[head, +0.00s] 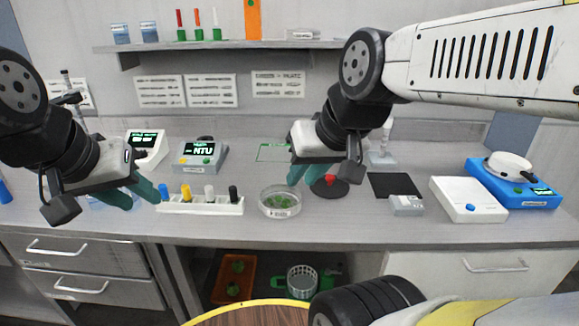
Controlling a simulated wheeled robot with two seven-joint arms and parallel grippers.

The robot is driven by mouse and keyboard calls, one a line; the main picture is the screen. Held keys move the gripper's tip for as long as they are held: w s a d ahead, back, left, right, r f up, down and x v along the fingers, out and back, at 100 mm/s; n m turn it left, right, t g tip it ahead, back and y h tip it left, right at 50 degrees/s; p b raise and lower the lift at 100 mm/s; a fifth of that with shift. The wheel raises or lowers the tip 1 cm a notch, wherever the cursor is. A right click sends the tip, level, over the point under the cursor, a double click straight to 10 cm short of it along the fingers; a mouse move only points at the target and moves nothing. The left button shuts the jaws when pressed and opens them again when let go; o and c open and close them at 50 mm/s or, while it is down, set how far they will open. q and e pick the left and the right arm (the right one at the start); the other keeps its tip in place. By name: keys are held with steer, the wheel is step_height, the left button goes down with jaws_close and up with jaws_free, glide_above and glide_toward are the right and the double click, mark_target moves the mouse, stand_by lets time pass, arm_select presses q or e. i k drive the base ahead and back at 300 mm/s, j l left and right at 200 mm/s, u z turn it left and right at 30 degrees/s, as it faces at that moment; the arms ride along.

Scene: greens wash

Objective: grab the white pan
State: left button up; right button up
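A round white pan (508,166) sits on top of a blue scale (518,188) at the right end of the counter. My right gripper (309,173) has teal fingers that stand apart with nothing between them. It is above the counter near the glass dish, well to the left of the pan. My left gripper (133,196) is over the left part of the counter, far from the pan. Its teal fingers also look apart and empty.
A glass dish of greens (281,201) and a white rack of colored bottles (200,205) stand near the front edge. A white box with a blue knob (468,199) is beside the scale. A black mat (394,186) lies left of it. My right arm spans the upper right.

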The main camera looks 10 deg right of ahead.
mark_target(516, 165)
steer(key=z, duration=2.05)
steer(key=i+l+u, duration=0.1)
steer(key=u, duration=0.4)
steer(key=i+l+u, duration=0.1)
steer(key=u, duration=0.4)
steer(key=i+l+u, duration=0.2)
steer(key=l, duration=0.35)
steer(key=l+u, duration=0.2)
steer(key=l, duration=0.4)
steer(key=i+l+u, duration=0.2)
steer(key=l, duration=1.1)
